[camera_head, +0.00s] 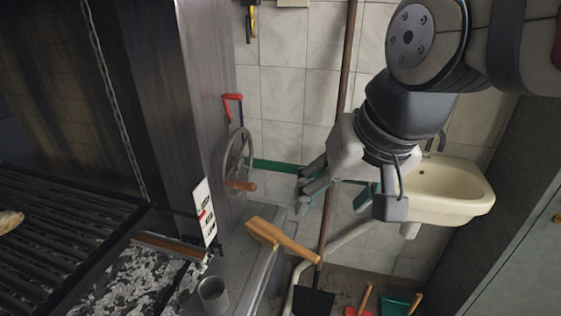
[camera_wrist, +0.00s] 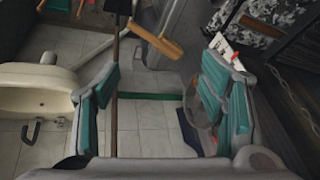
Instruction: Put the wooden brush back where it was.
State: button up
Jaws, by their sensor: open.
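The wooden brush (camera_head: 279,238) lies on the grey metal ledge (camera_head: 236,262) beside the grill, its handle sticking out over the ledge's right edge. It also shows at the top of the wrist view (camera_wrist: 157,38), beyond the fingertips. My gripper (camera_head: 338,196) is in the air above and to the right of the brush, apart from it. In the wrist view its teal-padded fingers (camera_wrist: 163,90) are spread wide with nothing between them.
A handwheel (camera_head: 238,160) with a wooden knob is on the grill's side. A grey cup (camera_head: 213,293) stands on the ledge. A sink (camera_head: 445,188) hangs on the tiled wall to the right. A long wooden pole (camera_head: 335,130) stands behind my gripper. Shovels (camera_head: 362,300) are below.

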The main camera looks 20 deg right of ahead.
jog(key=s+n, duration=0.3)
jog(key=shift+s+d+t+h, duration=0.15)
jog(key=shift+d+t+h, duration=0.15)
jog(key=shift+t+h, duration=0.1)
jog(key=shift+o, duration=0.5)
dwell(0.7)
